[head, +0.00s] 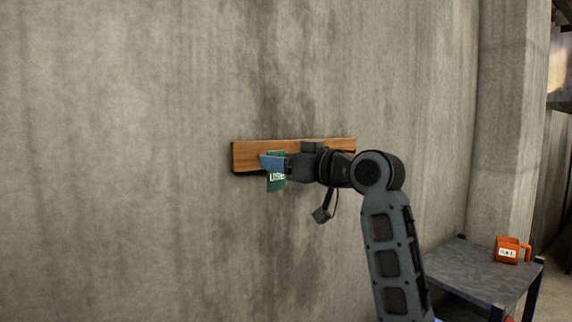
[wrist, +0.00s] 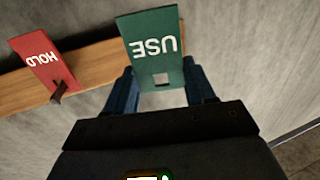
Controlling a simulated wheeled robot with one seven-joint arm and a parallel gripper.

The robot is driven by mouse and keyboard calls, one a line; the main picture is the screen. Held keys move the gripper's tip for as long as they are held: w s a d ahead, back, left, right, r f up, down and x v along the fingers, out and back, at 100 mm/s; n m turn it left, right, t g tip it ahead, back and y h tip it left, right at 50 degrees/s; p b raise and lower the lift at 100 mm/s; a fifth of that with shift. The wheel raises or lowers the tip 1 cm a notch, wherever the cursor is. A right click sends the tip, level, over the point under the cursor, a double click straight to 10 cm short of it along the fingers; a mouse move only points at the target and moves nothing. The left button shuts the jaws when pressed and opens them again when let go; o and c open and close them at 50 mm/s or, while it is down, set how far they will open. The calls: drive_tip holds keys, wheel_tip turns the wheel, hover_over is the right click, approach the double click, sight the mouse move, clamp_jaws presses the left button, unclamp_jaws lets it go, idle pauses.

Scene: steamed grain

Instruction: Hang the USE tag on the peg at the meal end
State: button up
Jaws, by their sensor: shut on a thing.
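The green USE tag (head: 277,183) is in front of the wooden board (head: 245,157) on the wall, near its left part in the head view. My gripper (head: 274,163) is shut on the tag. In the wrist view the USE tag (wrist: 152,42) is upside down between the blue fingers of my gripper (wrist: 160,88), with its square hole towards my gripper. No peg shows through that hole. A red HOLD tag (wrist: 45,62) hangs on a dark peg (wrist: 58,93) of the board (wrist: 95,65) in the wrist view. A peg for the USE tag is not visible; the tag may hide it.
A bare concrete wall (head: 120,120) surrounds the board, with free room to its left. My arm hides part of the board.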

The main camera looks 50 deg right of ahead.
drive_tip(key=shift+w+d+f+b, duration=0.1)
drive_tip(key=shift+w+d, duration=0.15)
drive_tip(key=shift+w, duration=0.6)
drive_tip(key=shift+w+d+f+b, duration=0.15)
drive_tip(key=shift+w+d, duration=0.1)
drive_tip(key=shift+w, duration=0.65)
drive_tip(key=shift+w+d+r+b, duration=0.1)
drive_tip(key=shift+w+d, duration=0.15)
drive_tip(key=shift+w, duration=0.6)
drive_tip(key=o, duration=1.1)
drive_tip(key=s+b, duration=0.1)
drive_tip(key=s, duration=0.6)
drive_tip(key=shift+s+a+b, duration=0.15)
drive_tip(key=shift+s+b, duration=0.25)
drive_tip(key=shift+f, duration=0.15)
